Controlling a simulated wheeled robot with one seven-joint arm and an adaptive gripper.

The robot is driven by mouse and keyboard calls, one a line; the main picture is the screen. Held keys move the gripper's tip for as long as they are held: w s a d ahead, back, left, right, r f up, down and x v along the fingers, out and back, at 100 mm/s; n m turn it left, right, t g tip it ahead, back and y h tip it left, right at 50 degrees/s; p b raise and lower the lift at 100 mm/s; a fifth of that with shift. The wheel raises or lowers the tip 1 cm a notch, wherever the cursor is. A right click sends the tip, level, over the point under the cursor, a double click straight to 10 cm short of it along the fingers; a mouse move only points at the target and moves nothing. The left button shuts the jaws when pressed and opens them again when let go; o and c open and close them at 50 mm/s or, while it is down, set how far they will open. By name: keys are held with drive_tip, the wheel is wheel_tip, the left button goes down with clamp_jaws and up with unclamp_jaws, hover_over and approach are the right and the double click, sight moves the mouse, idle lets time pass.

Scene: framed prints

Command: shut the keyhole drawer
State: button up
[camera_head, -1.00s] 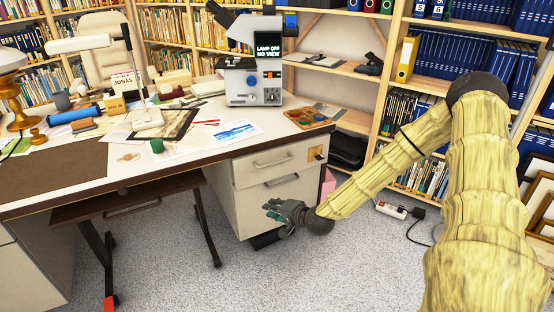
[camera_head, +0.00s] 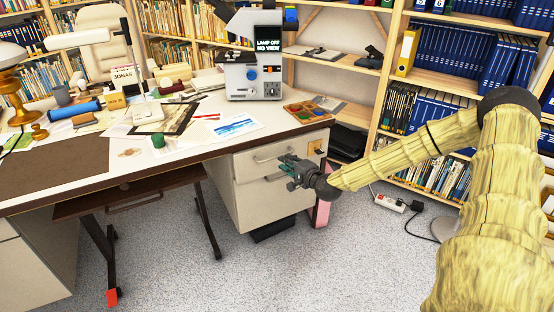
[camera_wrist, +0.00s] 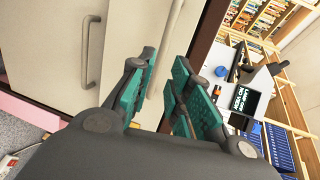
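The top drawer (camera_head: 246,167) of the desk's right pedestal has a bar handle and a brass-coloured plate (camera_head: 315,147), likely the keyhole, near its right end. Its front lies close under the desk top; I cannot tell how far out it stands. My gripper (camera_head: 290,168) is in front of the pedestal, over the lower part of that drawer and the drawer below (camera_head: 262,205). In the wrist view my gripper (camera_wrist: 163,92) is open, with teal pads apart and nothing clearly held. The upper handle (camera_wrist: 172,45) shows beyond the fingers, and the lower handle (camera_wrist: 93,55) is to the left.
Open carpet lies in front.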

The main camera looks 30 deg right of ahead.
sight(277, 156)
drive_tip(key=shift+b+x, duration=0.45)
drive_tip(key=shift+x, duration=3.1)
clamp_jaws()
